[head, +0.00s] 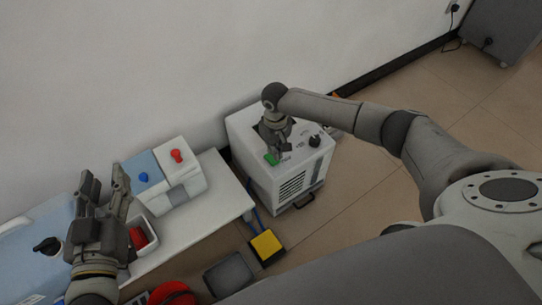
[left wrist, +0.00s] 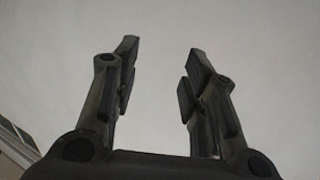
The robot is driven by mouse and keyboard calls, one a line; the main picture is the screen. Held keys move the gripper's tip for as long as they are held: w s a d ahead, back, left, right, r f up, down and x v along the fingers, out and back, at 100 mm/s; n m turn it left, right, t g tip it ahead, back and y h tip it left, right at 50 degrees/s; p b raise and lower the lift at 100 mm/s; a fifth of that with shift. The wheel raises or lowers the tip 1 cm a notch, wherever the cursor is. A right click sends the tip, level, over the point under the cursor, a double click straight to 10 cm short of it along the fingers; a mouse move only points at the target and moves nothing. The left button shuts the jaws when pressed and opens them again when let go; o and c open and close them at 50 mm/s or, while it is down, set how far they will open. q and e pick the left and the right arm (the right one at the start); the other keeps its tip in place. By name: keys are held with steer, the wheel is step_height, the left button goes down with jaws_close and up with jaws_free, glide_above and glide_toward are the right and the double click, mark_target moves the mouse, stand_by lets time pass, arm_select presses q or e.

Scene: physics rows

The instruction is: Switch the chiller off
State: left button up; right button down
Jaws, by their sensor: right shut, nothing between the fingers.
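The chiller (head: 290,182) is a white box with a front grille, standing on the floor against the wall. Its top has a green switch (head: 271,159) near the left front edge and a black knob (head: 315,141) at the right. My right gripper (head: 279,153) is shut and empty, pointing down over the chiller's top, right by the green switch. I cannot tell if it touches the switch, and the switch's position is not readable. My left gripper (head: 104,187) is open and empty over the bench; its open fingers also show in the left wrist view (left wrist: 160,75).
A white bench (head: 217,196) left of the chiller carries boxes with a blue knob (head: 144,177) and a red knob (head: 178,156), and a bin with red contents (head: 139,236). A yellow-topped block (head: 266,245) and a grey tray (head: 229,274) lie in front.

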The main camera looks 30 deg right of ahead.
steer(key=shift+r+p, duration=0.4)
steer(key=shift+p, duration=0.05)
steer(key=shift+r+p, duration=0.3)
steer(key=shift+p, duration=0.15)
steer(key=shift+r+p, duration=0.35)
steer(key=shift+p, duration=0.05)
arm_select(q)
steer(key=s+a+f+g+y, duration=0.2)
steer(key=s+a+f+g, duration=0.2)
steer(key=s+f+g, duration=0.5)
steer(key=shift+s+a+f+g+y+p, duration=0.25)
steer(key=shift+f+y+p, duration=0.2)
steer(key=shift+f, duration=1.65)
arm_select(e)
steer(key=shift+r, duration=0.35)
arm_select(q)
steer(key=shift+d, duration=0.1)
